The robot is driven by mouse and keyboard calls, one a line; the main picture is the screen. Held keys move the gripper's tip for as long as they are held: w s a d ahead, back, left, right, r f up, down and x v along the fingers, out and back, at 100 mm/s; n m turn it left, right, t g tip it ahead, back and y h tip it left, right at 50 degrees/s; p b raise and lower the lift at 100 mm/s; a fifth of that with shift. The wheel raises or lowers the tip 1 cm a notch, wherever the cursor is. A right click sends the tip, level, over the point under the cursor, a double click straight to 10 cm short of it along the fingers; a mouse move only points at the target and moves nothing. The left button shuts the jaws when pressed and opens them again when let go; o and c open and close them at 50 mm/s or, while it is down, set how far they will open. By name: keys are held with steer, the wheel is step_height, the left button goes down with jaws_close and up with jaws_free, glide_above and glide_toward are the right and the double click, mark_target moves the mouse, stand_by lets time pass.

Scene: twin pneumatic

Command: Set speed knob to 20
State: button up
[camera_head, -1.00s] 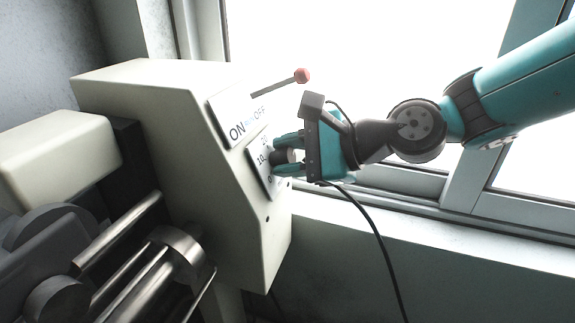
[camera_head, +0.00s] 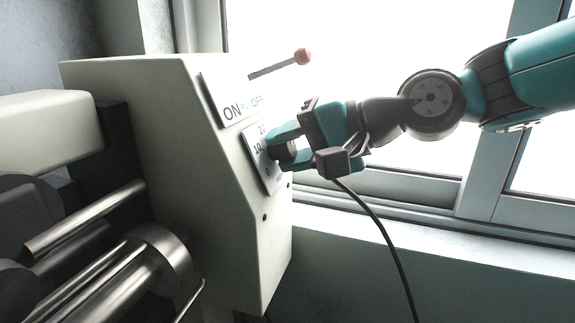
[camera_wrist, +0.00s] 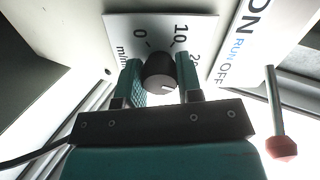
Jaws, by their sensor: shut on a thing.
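The dark round speed knob (camera_wrist: 158,70) sits on a white dial plate (camera_wrist: 120,28) marked 0, 10 and 20. In the wrist view a short white mark shows on the knob's face, towards its lower right; which number it points at I cannot tell for sure. My gripper (camera_wrist: 160,76) is shut on the knob, one teal finger on each side. In the head view my gripper (camera_head: 286,146) reaches the knob (camera_head: 285,152) from the right, and the plate (camera_head: 262,166) is partly covered by the fingers.
Above the dial is an ON/OFF plate (camera_head: 226,100) with a red-tipped lever (camera_head: 302,57). The plate sits on a beige machine housing (camera_head: 160,100). Metal rollers (camera_head: 140,265) lie at the lower left. A black cable (camera_head: 390,240) hangs below my wrist. A window is behind.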

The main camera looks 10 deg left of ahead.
steer(key=shift+n+b, duration=1.85)
steer(key=shift+n, duration=0.35)
steer(key=o, duration=0.9)
steer(key=b+v, duration=0.2)
steer(key=v, duration=1.5)
steer(key=shift+d, duration=0.25)
